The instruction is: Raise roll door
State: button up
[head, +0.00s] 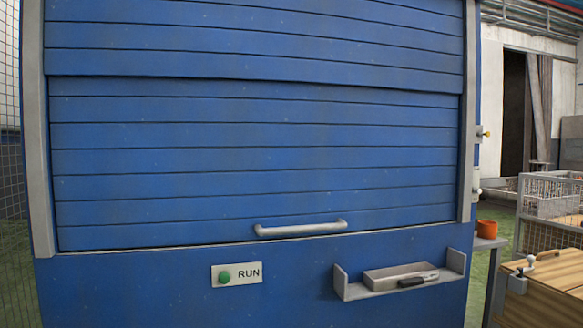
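The blue slatted roll door (250,165) fills most of the head view. Its bottom edge meets the blue panel below, with no clear gap visible. A grey bar handle (300,229) is fixed low on the door, right of its middle. Light grey guide rails (36,140) run up the left and right sides. My gripper is not in view.
Below the door are a RUN plate with a green button (224,277) and a grey shelf (455,262) holding a tray and a dark-handled tool (415,281). At right stand a wooden-topped box (555,275), a wire cage (548,195) and an orange pot (487,229).

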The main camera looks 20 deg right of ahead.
aim_at(108, 210)
jog(key=z, duration=0.55)
jog(key=k, duration=1.3)
jog(key=u, duration=0.1)
jog(key=i, duration=0.5)
jog(key=u, duration=0.6)
jog(key=i, duration=1.25)
jog(key=z, duration=0.75)
